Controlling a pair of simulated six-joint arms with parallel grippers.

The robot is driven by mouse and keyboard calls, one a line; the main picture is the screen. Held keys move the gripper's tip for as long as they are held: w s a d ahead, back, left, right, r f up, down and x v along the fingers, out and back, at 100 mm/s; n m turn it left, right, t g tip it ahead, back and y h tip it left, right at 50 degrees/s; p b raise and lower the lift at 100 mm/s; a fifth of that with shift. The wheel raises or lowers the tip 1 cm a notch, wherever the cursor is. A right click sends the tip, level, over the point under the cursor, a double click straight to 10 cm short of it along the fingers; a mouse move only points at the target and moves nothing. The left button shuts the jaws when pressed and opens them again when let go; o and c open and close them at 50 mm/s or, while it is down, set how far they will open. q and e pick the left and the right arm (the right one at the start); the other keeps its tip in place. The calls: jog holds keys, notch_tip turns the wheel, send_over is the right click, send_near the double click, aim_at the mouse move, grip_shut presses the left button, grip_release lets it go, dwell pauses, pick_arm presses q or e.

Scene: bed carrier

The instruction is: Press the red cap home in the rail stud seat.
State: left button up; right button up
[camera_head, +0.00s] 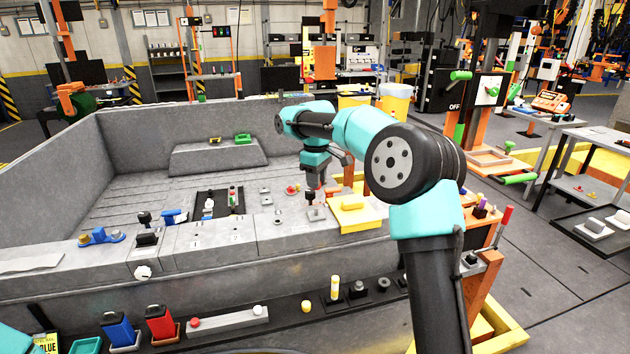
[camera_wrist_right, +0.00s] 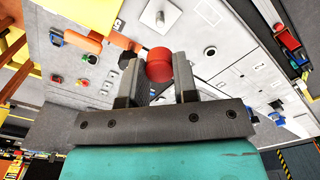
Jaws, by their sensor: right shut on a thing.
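The red cap (camera_wrist_right: 159,65) is between the two finger tips of my right gripper (camera_wrist_right: 158,80), which is shut on it. In the head view my right gripper (camera_head: 314,180) points down over the rail top, and the cap is hard to make out there. A pale square plate (camera_head: 317,213) with an upright stud is just below the gripper. In the wrist view a plate (camera_wrist_right: 160,30) with a grey stud lies beyond the cap, apart from it in the picture. Which fitting is the rail stud seat I cannot tell for certain. My left gripper is out of view.
A yellow block (camera_head: 358,212) lies right of the plate. A joystick (camera_head: 146,228) and blue latch (camera_head: 101,237) stand further left. The grey bed wall (camera_head: 50,180) rises behind.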

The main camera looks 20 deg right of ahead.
jog(key=shift+f, duration=0.1)
send_over(316, 210)
jog(key=shift+f, duration=2.8)
jog(key=shift+s+f, duration=0.1)
jog(key=shift+f, duration=1.55)
jog(key=shift+r, duration=0.2)
jog(key=shift+r, duration=0.95)
jog(key=shift+r, duration=0.2)
jog(key=shift+f, duration=1.25)
dwell(0.8)
